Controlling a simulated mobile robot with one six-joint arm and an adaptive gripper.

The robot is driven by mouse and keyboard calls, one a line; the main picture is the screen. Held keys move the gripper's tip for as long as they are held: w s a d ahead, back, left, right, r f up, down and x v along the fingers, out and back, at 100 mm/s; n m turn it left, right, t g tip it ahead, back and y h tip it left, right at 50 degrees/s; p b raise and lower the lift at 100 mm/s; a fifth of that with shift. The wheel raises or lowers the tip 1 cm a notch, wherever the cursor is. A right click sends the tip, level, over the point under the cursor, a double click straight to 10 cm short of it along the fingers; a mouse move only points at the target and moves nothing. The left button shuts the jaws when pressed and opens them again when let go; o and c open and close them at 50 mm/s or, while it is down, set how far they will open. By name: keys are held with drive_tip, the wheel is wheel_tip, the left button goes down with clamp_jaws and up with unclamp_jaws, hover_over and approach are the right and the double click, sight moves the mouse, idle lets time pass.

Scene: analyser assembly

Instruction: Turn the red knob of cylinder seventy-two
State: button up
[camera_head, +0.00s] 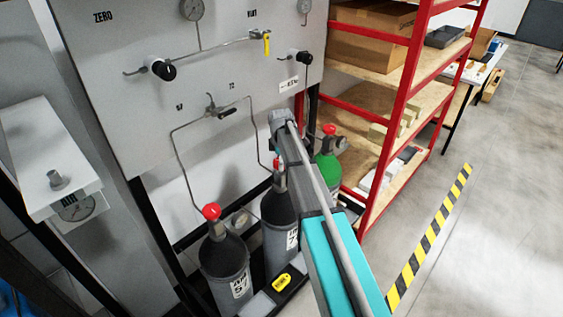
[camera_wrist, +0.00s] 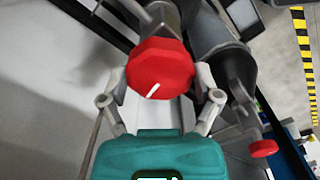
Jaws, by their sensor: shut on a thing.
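A red knob (camera_wrist: 160,72) with a white mark fills the middle of the wrist view. My gripper (camera_wrist: 161,88) has one finger on each side of it and is shut on it. In the head view, this appears to be the red knob (camera_head: 277,163) on the dark middle cylinder (camera_head: 279,215), whose label seems to begin with 7 but is partly hidden. My arm covers part of that cylinder and hides the fingers there.
A dark cylinder (camera_head: 224,262) with a red knob (camera_head: 211,212) stands left, and a green-topped one (camera_head: 327,172) right. A grey panel (camera_head: 200,110) with gauges and valves rises behind. A red-framed shelf (camera_head: 398,100) stands right. The floor (camera_head: 490,230) beyond is open.

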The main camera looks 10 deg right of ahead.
drive_tip(key=shift+w, duration=0.2)
drive_tip(key=o, duration=0.9)
drive_tip(key=shift+o, duration=0.2)
drive_tip(key=shift+s, duration=0.1)
